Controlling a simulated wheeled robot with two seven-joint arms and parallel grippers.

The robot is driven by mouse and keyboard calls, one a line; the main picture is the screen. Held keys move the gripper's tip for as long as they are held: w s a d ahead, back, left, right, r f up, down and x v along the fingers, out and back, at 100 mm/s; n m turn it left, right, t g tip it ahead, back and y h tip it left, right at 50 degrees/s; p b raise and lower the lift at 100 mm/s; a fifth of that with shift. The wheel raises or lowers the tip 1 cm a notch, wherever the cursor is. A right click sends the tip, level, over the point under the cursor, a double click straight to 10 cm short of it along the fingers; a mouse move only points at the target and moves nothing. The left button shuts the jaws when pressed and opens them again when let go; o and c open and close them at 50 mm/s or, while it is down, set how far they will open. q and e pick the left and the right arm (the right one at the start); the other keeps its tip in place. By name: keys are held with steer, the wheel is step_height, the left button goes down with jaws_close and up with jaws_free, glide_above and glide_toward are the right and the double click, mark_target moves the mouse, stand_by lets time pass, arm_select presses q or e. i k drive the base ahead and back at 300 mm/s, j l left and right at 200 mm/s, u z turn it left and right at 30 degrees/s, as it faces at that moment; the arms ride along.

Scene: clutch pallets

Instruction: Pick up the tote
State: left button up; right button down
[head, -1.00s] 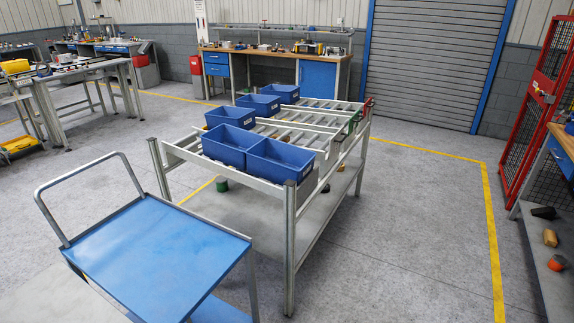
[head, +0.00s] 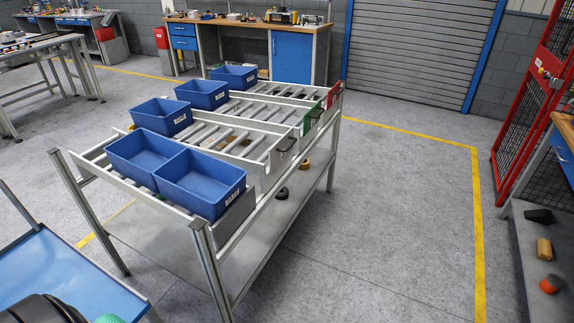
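Several blue totes sit on a grey roller rack (head: 270,145) in the head view. The nearest tote (head: 200,184) is at the rack's near right corner, with a white label on its right side. A second tote (head: 145,157) sits against it on the left. Behind them are a labelled tote (head: 161,116), another (head: 202,94) and the farthest one (head: 234,77). The totes look empty where I can see inside. Neither of my grippers shows. A dark rounded part at the bottom left edge may belong to my arm.
A blue-topped cart (head: 62,275) stands at the lower left, close to the rack. A red mesh cage (head: 535,110) and a shelf (head: 540,250) with small parts are at the right. The floor (head: 390,220) right of the rack is clear.

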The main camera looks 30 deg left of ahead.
mark_target(204, 185)
steer(key=i+l+u, duration=0.15)
steer(key=i, duration=0.4)
steer(key=i+l+u, duration=0.15)
steer(key=i, duration=0.4)
steer(key=i+l+u, duration=0.15)
steer(key=i, duration=0.35)
steer(key=l, duration=0.1)
